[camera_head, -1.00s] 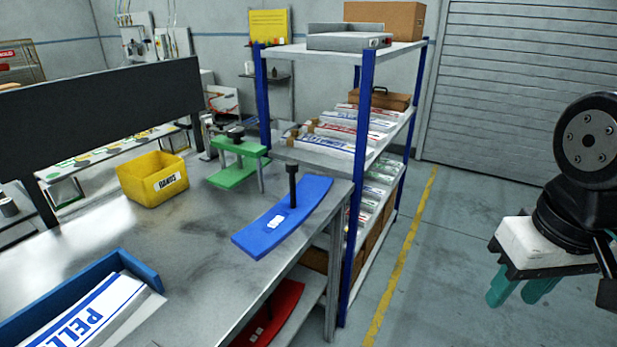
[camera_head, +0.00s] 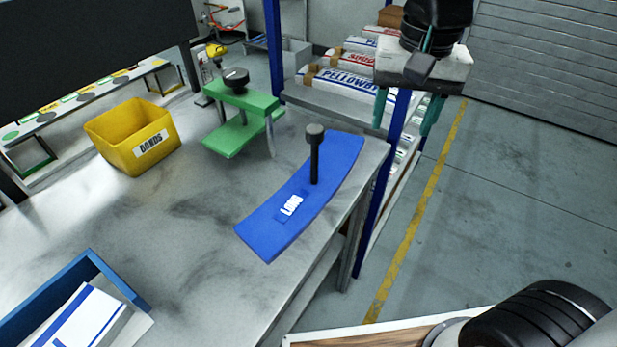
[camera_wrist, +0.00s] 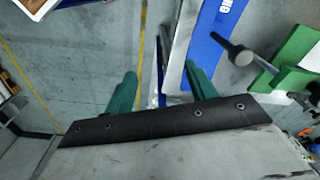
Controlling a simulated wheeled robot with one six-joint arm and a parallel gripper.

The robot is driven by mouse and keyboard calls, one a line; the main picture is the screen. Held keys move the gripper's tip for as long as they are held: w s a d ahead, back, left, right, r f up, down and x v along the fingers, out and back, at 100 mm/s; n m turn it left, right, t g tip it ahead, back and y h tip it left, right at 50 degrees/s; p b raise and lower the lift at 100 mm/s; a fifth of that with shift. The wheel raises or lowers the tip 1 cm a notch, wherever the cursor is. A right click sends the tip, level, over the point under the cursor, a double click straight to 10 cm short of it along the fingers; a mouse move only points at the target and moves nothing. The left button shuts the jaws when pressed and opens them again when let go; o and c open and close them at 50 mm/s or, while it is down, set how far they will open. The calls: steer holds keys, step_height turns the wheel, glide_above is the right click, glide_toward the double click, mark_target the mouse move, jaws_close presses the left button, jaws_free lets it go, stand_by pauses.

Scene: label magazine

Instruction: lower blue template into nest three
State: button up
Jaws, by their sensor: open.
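The blue template (camera_head: 275,222) is a curved flat plate with a white label. It lies on the metal table near its right edge. A black upright knob handle (camera_head: 314,160) stands on it. In the wrist view the template (camera_wrist: 222,50) and its knob (camera_wrist: 240,56) show at upper right. My gripper (camera_head: 405,115) is open and empty, above and to the right of the template, apart from it, fingers pointing down. In the wrist view my gripper's green fingers (camera_wrist: 160,90) are spread with nothing between them. I cannot make out nest three in these frames.
A yellow bin (camera_head: 135,138) is at left, and a blue tray (camera_head: 55,285) holds white sheets at front left. A blue shelf post (camera_head: 383,185) rises beside the table's right edge. The table (camera_head: 180,230) is clear between them.

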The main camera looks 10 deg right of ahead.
mark_target(314, 144)
steer(key=w+a+f+m, duration=0.1)
steer(key=w+a, duration=0.1)
steer(key=a, duration=0.2)
steer(key=w+a+f, duration=0.1)
steer(key=w+a, duration=0.2)
steer(key=a, duration=0.1)
steer(key=w+a+m, duration=0.1)
steer(key=w+a, duration=0.1)
steer(key=a, duration=0.1)
steer(key=shift+w+a+f+m+g, duration=0.25)
steer(key=shift+a+f+m+g, duration=0.05)
steer(key=shift+a+f, duration=0.1)
step_height(314, 144, down, 8)
steer(key=shift+s+a+r, duration=0.1)
jaws_close()
